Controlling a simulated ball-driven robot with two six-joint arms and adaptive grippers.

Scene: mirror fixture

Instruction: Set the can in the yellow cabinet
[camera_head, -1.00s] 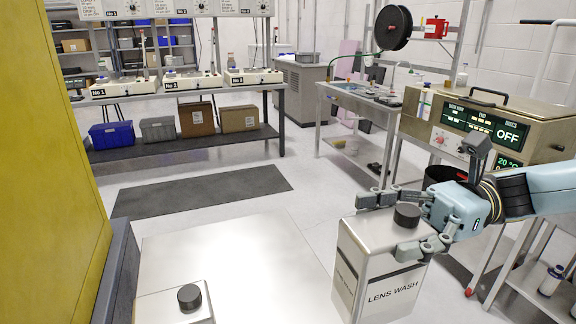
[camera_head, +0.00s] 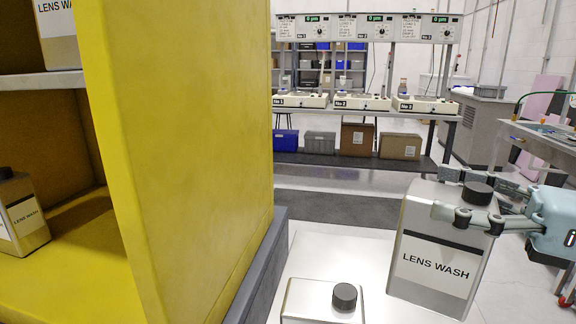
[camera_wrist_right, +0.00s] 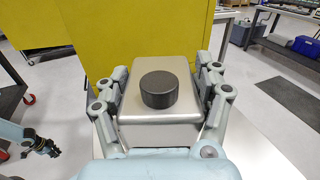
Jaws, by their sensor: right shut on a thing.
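The silver LENS WASH can (camera_head: 435,262) with a black cap is in my right gripper (camera_head: 480,205), its fingers shut on both sides of the upper body. The can leans slightly in the head view and is over the metal table; I cannot tell if its bottom touches. In the right wrist view the can's top (camera_wrist_right: 128,110) sits between the fingers of my right gripper (camera_wrist_right: 160,90). The yellow cabinet (camera_head: 190,130) stands at left, its open shelves facing left. My left gripper (camera_wrist_right: 40,143) shows small at the left of the wrist view; its jaws are unclear.
A second silver can (camera_head: 310,302) stands on the metal table (camera_head: 335,255) near the cabinet. Inside the cabinet, one can (camera_head: 22,215) stands on the lower level and another (camera_head: 60,30) on the grey shelf (camera_head: 40,86). The cabinet's side wall lies between the held can and the shelves.

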